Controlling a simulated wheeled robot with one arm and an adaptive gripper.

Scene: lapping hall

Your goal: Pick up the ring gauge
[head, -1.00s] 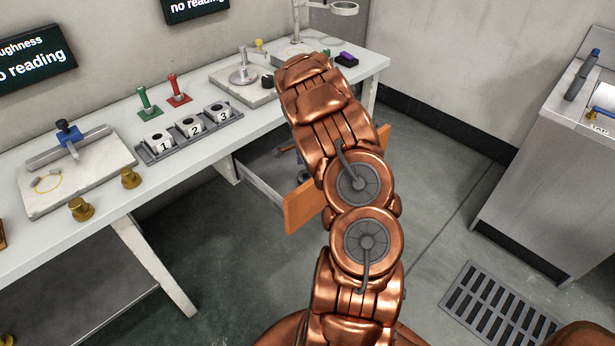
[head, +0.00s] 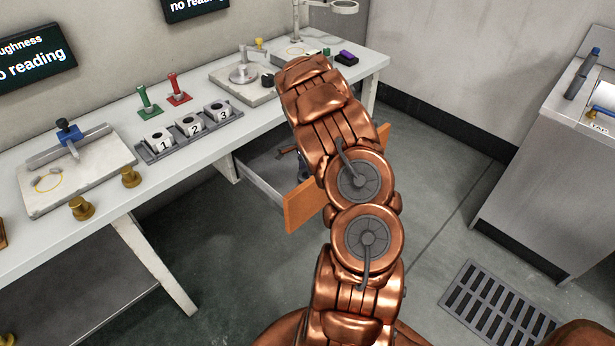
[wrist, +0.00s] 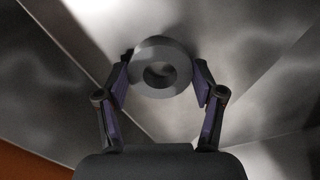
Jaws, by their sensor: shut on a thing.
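The ring gauge (wrist: 180,78) is a thick dark grey ring with a round hole, seen face-on in the wrist view. My gripper (wrist: 163,64) is shut on it, with one finger against its left side and one against its right. Bare metal surfaces lie behind the ring; I cannot tell whether it touches them. In the head view my arm hides the ring and most of my gripper, which is down at the open drawer (head: 262,194) under the bench.
The drawer has an orange front (head: 305,204). The bench (head: 215,145) above carries a numbered rack (head: 160,154), red and green handled gauges, a stone plate (head: 75,185) and brass weights (head: 81,208). A grey cabinet (head: 535,190) stands right, a floor grate (head: 500,305) before it.

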